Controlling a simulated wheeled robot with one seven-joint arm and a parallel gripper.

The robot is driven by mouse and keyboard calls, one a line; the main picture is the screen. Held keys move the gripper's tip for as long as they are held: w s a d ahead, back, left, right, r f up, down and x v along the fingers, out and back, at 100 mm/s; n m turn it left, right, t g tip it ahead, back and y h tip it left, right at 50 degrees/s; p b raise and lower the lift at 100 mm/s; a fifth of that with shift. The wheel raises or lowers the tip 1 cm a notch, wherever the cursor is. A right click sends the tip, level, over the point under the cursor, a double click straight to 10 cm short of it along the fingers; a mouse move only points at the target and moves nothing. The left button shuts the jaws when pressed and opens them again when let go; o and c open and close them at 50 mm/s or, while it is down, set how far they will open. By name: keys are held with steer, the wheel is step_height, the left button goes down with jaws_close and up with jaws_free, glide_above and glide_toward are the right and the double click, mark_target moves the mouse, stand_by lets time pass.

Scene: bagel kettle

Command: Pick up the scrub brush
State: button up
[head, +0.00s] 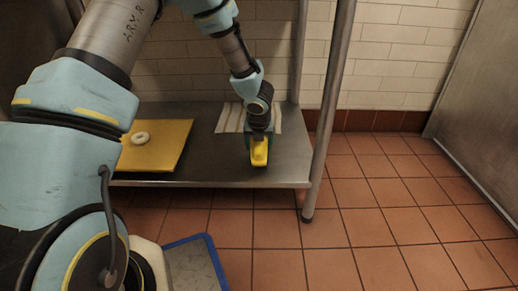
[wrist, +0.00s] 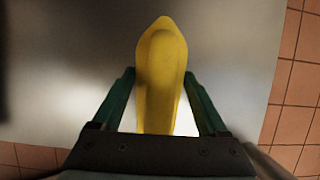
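The scrub brush (wrist: 161,75) is yellow and long, with a rounded far end. In the wrist view it lies lengthwise between the two green fingers of my gripper (wrist: 159,75). A narrow gap shows beside the left fingertip; the right fingertip is very close to the brush, and contact is unclear. In the head view the brush (head: 259,152) is at the front edge of the metal shelf (head: 215,173), with my gripper (head: 261,137) right over it. The brush's near end is hidden by the gripper body. The gripper looks open around the brush.
A yellow board (head: 170,158) with a bagel (head: 140,139) on it lies on the shelf to the left. A striped cloth (head: 231,119) lies behind the gripper. A metal leg (head: 326,115) stands just right. A blue-rimmed tray (head: 190,262) is low in front. Tiled floor on the right is clear.

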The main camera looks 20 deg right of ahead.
steer(key=c, duration=1)
steer(key=shift+o, duration=0.2)
steer(key=shift+r, duration=0.1)
step_height(320, 180, up, 10)
steer(key=p, duration=0.7)
